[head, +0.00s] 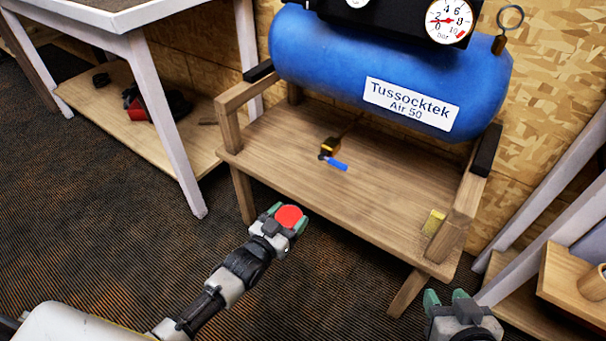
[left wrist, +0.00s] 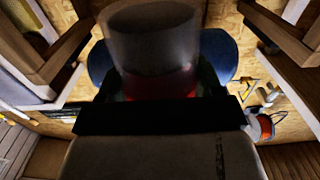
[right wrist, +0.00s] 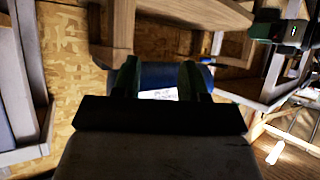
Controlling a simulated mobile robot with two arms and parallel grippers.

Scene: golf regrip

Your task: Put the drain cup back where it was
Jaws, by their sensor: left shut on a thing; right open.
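The drain cup (head: 289,217) shows as a red round shape in the head view. My left gripper (head: 280,222) is shut on it, in front of the left part of the wooden stand's front edge. In the left wrist view the cup (left wrist: 150,50) has a clear, greyish wall and a red part between the fingers. My right gripper (head: 450,301) is open and empty at the lower right of the head view; its two fingers (right wrist: 157,80) also show in the right wrist view.
The blue air tank (head: 330,65) sits above the wooden stand's shelf (head: 270,150). A brass valve with a blue lever (head: 335,163) is under the tank. A white-legged bench (head: 165,110) stands left.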

